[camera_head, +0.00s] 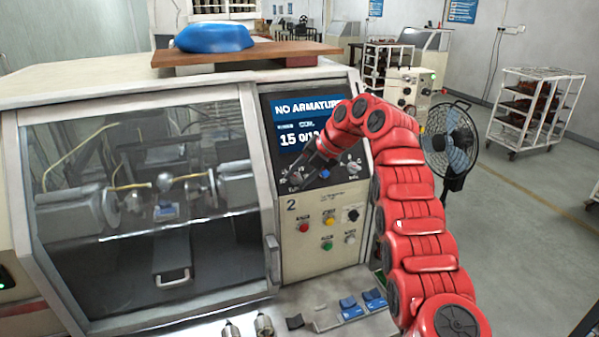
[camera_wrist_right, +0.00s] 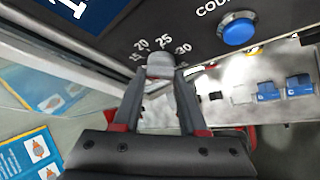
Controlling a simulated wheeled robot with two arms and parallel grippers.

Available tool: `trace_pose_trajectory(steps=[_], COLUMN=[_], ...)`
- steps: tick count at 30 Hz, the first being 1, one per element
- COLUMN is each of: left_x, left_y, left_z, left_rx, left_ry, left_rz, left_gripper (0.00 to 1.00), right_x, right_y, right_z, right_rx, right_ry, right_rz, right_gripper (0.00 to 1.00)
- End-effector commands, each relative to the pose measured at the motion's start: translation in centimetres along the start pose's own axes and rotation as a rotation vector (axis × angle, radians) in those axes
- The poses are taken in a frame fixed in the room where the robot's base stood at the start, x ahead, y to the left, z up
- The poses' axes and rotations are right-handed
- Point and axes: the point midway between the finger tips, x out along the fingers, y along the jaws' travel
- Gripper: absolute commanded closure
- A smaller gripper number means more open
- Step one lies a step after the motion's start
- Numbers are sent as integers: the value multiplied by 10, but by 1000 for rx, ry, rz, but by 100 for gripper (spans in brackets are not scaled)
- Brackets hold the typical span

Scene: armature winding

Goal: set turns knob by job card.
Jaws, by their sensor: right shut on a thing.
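The turns knob (camera_wrist_right: 160,66) is a grey dial on the dark panel, with 15, 20, 25 and 30 printed around it. My right gripper (camera_wrist_right: 160,78) is shut on it, one finger on each side. In the head view my right gripper (camera_head: 298,178) reaches down to the panel's lower left, and the knob there is mostly hidden. The screen (camera_head: 292,108) reads "NO ARMATURE", with 15 below and a partly covered count. A blue and white card with orange pictures (camera_wrist_right: 33,157) shows at lower left in the wrist view; its text is unreadable. My left gripper is out of view.
A blue button (camera_wrist_right: 238,28) sits close to the knob. Another knob (camera_head: 352,168) is to the right. Red, yellow and green buttons (camera_head: 327,246) are below. The glass door (camera_head: 140,190) is left of the panel. A fan (camera_head: 452,140) stands behind my right arm.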

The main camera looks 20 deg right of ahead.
Motion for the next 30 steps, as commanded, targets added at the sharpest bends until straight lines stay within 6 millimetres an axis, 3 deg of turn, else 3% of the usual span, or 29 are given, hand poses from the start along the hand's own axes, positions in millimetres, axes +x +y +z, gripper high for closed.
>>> trace_pose_trajectory(steps=[11,12,17,30], left_x=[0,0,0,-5], left_y=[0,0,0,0], left_z=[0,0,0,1], left_rx=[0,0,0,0], left_ry=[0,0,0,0], left_rz=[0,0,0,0], left_gripper=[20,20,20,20], right_x=[2,2,2,-4], right_y=[-2,-2,-1,9], right_z=[-1,-1,-1,-5], right_rx=[-2,-2,-2,-6], right_ry=[5,5,3,-2], right_rz=[-6,-6,-5,0], right_gripper=[100,57,28,28])
